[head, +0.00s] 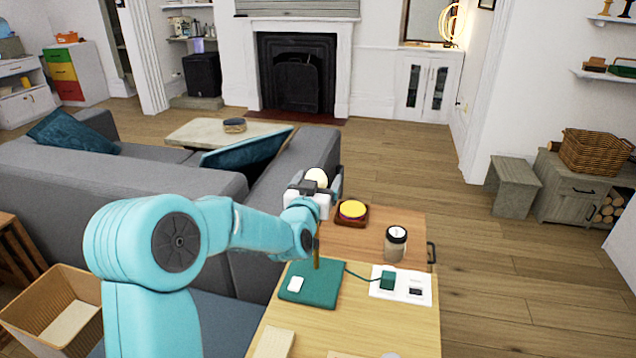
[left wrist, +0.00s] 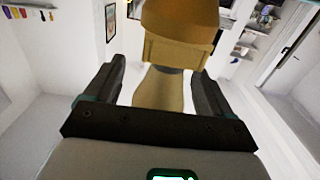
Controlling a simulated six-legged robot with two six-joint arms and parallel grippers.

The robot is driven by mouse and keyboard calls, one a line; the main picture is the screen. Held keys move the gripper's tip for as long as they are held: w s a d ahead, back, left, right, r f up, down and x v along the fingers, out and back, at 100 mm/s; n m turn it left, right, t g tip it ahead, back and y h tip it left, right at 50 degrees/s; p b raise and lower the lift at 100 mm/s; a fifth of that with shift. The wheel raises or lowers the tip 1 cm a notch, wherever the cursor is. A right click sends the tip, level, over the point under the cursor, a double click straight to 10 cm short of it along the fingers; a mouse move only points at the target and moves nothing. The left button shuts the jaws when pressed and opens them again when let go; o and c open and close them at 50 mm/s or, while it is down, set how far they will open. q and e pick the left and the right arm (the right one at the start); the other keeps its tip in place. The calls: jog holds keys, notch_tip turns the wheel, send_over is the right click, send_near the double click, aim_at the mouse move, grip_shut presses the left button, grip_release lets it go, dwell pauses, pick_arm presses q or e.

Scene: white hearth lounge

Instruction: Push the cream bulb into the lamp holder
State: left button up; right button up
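The cream bulb (head: 316,177) shows as a pale round top at my left gripper (head: 318,188). The gripper is above the table (head: 370,332). In the left wrist view a cream tapered piece (left wrist: 158,92) lies between the two fingers, with a grey ring and a tan collared part (left wrist: 180,40) beyond it. The fingers stand apart around it; whether they touch it is unclear. A brass stem (head: 317,252) rises below the gripper from the green base (head: 310,284), which bears a white switch. The lamp holder is hidden behind the gripper in the head view. My right gripper is out of view.
A green plug (head: 388,279) sits on a white socket plate (head: 402,292), with a cord to the green base. A lidded jar (head: 395,244) and a wooden dish (head: 351,222) with a yellow disc stand farther back. The grey sofa (head: 120,178) borders the table on the left.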

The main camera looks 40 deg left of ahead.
pick_arm(q)
jog(key=shift+s, duration=0.1)
jog(key=b+v, duration=0.1)
jog(key=v, duration=1.5)
jog(key=shift+b, duration=0.35)
jog(key=shift+s, duration=0.1)
